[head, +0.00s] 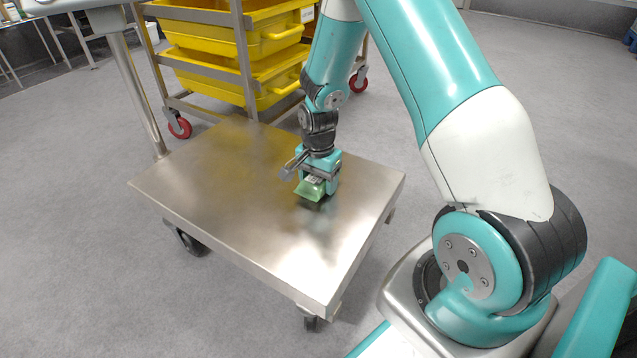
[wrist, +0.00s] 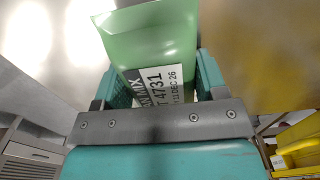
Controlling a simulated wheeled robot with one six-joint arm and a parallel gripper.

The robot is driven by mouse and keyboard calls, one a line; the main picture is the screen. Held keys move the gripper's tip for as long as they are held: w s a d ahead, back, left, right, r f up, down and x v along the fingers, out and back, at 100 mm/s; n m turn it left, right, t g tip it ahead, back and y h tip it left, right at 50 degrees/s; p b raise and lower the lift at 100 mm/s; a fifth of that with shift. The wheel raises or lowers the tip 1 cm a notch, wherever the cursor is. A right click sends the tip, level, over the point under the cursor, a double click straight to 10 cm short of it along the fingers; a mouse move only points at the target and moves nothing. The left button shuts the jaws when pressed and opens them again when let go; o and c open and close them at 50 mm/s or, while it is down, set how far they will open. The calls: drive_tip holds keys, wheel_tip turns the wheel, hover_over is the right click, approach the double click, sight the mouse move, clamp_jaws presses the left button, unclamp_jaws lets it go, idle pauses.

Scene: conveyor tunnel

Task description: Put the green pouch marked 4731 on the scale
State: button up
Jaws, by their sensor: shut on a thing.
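The green pouch (head: 311,189) is between the fingers of my gripper (head: 320,182), low over the metal cart top. In the wrist view the green pouch (wrist: 150,45) carries a white label reading 4731, with part of the label hidden by the gripper body. My gripper (wrist: 160,85) is shut on the pouch, with a teal finger on each side. I cannot tell whether the pouch touches the cart top.
The steel cart top (head: 220,185) is otherwise bare. Behind it stands a metal rack (head: 245,60) with yellow bins (head: 220,38) and red-wheeled casters. A metal post (head: 138,90) rises at the cart's far left corner. Grey floor (head: 70,250) is open at left.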

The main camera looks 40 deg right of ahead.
drive_tip(key=o, duration=1.3)
drive_tip(key=shift+f, duration=0.15)
drive_tip(key=s+a+r+n+p, duration=0.1)
drive_tip(key=a+r+n+p, duration=0.2)
drive_tip(key=r, duration=0.6)
drive_tip(key=a+r+n+p, duration=0.1)
drive_tip(key=a+r+p, duration=0.25)
drive_tip(key=r, duration=0.55)
drive_tip(key=s+a+r+n+y, duration=0.1)
drive_tip(key=s+a+r+n, duration=0.4)
drive_tip(key=s, duration=0.2)
drive_tip(key=s+a+r+n+y, duration=0.1)
drive_tip(key=s+a+r+n, duration=0.4)
drive_tip(key=s+a+n, duration=0.1)
drive_tip(key=s+a+r+n+y, duration=0.2)
drive_tip(key=s+a+r+n, duration=0.3)
drive_tip(key=s, duration=0.3)
drive_tip(key=shift+s+a+r+n+p, duration=0.25)
drive_tip(key=shift+r+n+p, duration=0.15)
drive_tip(key=shift+n, duration=0.2)
